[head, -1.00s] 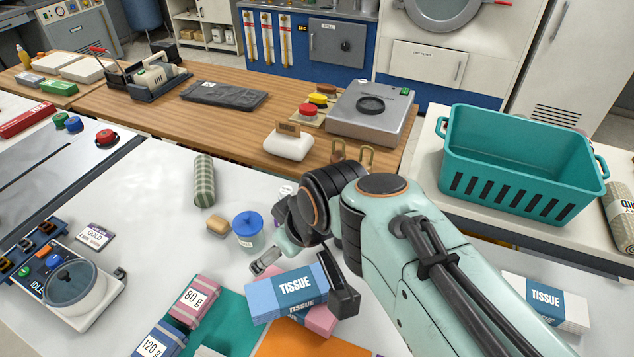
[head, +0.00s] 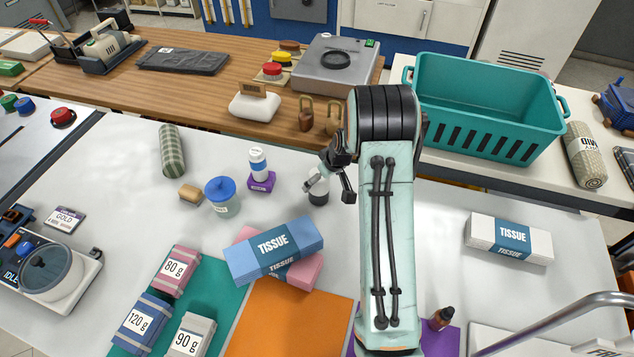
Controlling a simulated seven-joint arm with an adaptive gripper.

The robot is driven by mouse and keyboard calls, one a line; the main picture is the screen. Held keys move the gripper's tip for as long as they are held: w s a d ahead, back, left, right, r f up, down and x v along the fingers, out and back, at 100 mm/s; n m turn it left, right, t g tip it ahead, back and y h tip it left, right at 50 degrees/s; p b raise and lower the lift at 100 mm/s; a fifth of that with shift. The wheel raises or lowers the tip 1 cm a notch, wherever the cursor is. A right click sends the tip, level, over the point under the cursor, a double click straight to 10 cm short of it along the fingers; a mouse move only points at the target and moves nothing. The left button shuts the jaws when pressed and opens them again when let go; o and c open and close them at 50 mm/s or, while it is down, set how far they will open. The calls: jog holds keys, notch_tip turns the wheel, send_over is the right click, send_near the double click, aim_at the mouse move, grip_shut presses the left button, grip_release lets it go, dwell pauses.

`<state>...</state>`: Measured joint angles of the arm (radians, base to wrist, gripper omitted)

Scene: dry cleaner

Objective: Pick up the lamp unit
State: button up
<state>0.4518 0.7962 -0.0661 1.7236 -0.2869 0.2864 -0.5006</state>
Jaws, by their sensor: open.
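Blue and pink tissue packs (head: 272,250) lie in front, left of my arm. Brass-coloured padlocks (head: 306,115) are on the wooden counter behind. A teal basket (head: 490,100) is at the back right.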

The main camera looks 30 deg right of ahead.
jog(key=shift+x, duration=1.65)
jog(key=c, duration=1.3)
jog(key=shift+r, duration=0.1)
